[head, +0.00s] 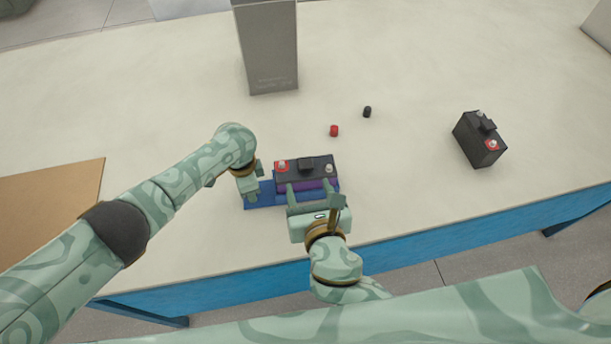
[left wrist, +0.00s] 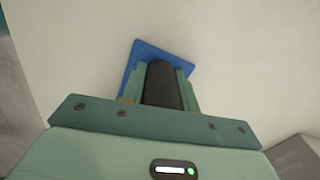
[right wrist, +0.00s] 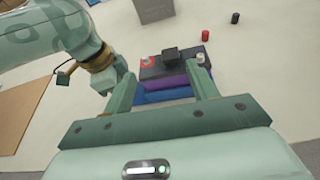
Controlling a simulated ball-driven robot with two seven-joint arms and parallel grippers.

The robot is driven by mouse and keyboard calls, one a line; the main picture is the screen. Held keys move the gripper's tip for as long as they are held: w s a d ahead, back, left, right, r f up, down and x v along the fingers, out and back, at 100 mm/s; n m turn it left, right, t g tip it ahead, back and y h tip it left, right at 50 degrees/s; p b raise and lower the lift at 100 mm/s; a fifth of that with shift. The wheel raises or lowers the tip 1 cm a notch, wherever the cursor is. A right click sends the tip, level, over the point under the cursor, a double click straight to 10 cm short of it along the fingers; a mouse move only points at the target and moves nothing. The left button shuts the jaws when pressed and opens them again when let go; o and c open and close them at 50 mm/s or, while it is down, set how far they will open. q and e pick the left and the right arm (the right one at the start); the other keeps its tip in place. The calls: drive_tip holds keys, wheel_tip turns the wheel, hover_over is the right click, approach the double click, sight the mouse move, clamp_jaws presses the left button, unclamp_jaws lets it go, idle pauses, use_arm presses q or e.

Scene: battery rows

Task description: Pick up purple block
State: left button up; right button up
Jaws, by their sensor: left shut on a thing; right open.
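The purple block (head: 313,184) shows as a thin strip under the black battery (head: 315,166), above a blue base (head: 259,199). In the right wrist view, the purple block (right wrist: 172,82) lies between the battery (right wrist: 172,68) and the blue base (right wrist: 170,96). My right gripper (head: 309,188) is open at their near side, with the block between its fingers in the picture; contact is unclear. My left gripper (head: 252,186) is at the base's left end. In the left wrist view, it is shut on a dark piece (left wrist: 161,84) that I cannot identify, over the blue base (left wrist: 172,50).
A red cap (head: 334,131) and a black cap (head: 367,112) lie behind the battery. A second battery (head: 479,139) stands to the right. A grey box (head: 268,48) stands at the back, a brown board (head: 50,210) at left. The table between is clear.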

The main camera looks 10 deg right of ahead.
sight(306, 165)
drive_tip(key=shift+g+h, duration=0.4)
drive_tip(key=w+f, duration=0.2)
drive_tip(key=w+d+f, duration=0.1)
drive_tip(key=w, duration=0.1)
drive_tip(key=shift+w+d+f, duration=0.1)
drive_tip(key=shift+f, duration=0.25)
drive_tip(key=x, duration=0.6)
drive_tip(key=shift+w+r, duration=0.15)
drive_tip(key=shift+r, duration=0.05)
clamp_jaws()
idle(0.3)
drive_tip(key=shift+r, duration=0.2)
